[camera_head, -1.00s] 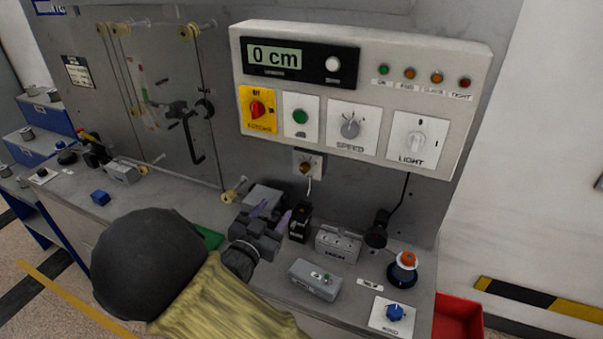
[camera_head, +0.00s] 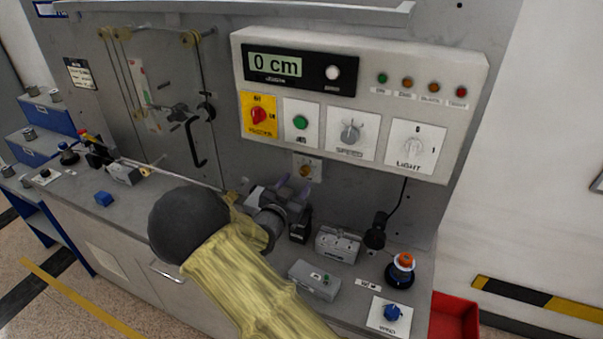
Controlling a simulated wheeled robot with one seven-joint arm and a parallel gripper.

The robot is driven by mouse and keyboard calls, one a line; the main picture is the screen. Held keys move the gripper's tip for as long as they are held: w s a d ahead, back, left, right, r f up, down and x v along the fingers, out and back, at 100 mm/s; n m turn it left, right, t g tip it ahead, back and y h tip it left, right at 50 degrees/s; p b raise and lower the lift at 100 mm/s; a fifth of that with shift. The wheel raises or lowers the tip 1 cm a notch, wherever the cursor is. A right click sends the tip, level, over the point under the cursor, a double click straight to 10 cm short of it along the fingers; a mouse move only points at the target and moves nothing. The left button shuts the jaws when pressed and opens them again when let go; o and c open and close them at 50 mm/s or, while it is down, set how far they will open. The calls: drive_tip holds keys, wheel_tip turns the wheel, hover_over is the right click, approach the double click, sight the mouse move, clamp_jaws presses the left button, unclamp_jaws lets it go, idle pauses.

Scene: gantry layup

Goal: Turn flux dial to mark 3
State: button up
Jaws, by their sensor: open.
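I cannot read a flux label on any dial. A small brass-coloured dial (camera_head: 307,170) on a white plate sits on the upright panel below the control box; its marks are too small to read. My gripper (camera_head: 295,190) is open just below and left of that dial, its two purple fingers pointing towards the panel. It looks empty, and I see no contact with the dial. A blue knob (camera_head: 392,313) on a white plate lies on the bench at the lower right, its label blurred.
The control box (camera_head: 360,70) carries a "0 cm" display, a red-on-yellow switch (camera_head: 259,116), a green button (camera_head: 300,122), a SPEED knob (camera_head: 350,132) and a LIGHT knob (camera_head: 418,147). Grey boxes (camera_head: 316,280) and an orange-topped spool (camera_head: 402,267) stand on the bench right of my arm.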

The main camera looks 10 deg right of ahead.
sight(304, 173)
drive_tip(key=x, duration=0.4)
drive_tip(key=shift+w+d+p, duration=0.15)
drive_tip(key=shift+w+p, duration=0.05)
drive_tip(key=shift+p, duration=0.2)
drive_tip(key=c, duration=1)
